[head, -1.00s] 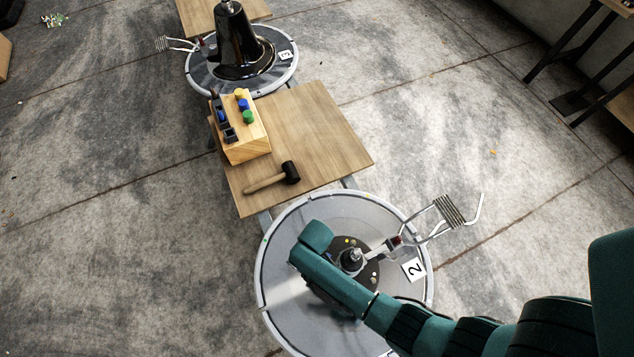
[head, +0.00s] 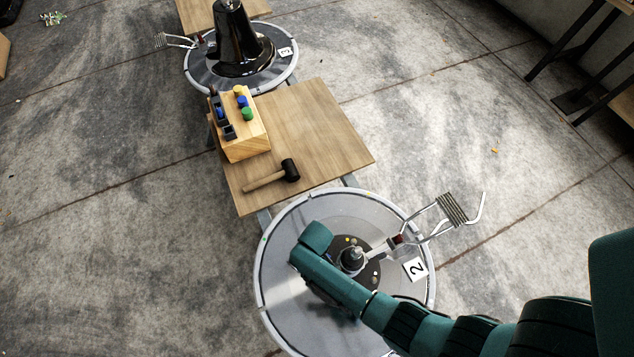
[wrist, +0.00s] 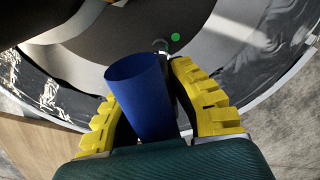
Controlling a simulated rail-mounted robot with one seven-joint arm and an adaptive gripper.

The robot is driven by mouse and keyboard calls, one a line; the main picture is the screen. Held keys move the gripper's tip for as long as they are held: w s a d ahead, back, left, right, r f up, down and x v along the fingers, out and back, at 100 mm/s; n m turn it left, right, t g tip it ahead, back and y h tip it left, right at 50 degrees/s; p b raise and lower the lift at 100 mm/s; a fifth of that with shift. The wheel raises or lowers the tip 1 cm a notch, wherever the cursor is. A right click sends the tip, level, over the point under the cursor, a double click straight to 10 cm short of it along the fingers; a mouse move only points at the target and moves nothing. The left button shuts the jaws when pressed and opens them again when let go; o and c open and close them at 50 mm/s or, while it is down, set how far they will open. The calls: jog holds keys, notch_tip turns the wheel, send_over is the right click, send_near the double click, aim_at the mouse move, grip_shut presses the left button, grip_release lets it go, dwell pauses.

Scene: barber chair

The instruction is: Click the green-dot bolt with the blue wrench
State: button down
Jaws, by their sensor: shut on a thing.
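My gripper (wrist: 147,88) has yellow ridged fingers and is shut on the blue wrench (wrist: 137,82), a blue cylinder seen end-on in the wrist view. The green dot (wrist: 175,37) lies on the grey disc just beyond the fingers. A small metallic bolt (wrist: 160,45) is beside the dot, near the right fingertip and partly hidden by it. I cannot tell whether the wrench touches the bolt.
A wooden table (head: 325,130) behind the base holds a mallet (head: 291,169) and a wooden tool block (head: 243,148) with colored tools. A metal footrest (head: 452,209) sticks out to the right. A second base with a black cone (head: 232,45) stands farther back.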

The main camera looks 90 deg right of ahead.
jog(key=shift+f+b, duration=0.35)
jog(key=shift+f, duration=0.35)
dwell(0.7)
jog(key=m+p, duration=0.1)
jog(key=m, duration=0.1)
jog(key=shift+r+m, duration=0.15)
jog(key=shift+m, duration=1.15)
jog(key=m+p, duration=0.1)
jog(key=m, duration=0.3)
jog(key=shift+w, duration=0.1)
jog(key=shift+m, duration=0.3)
jog(key=m, duration=0.4)
jog(key=shift+m+p, duration=0.3)
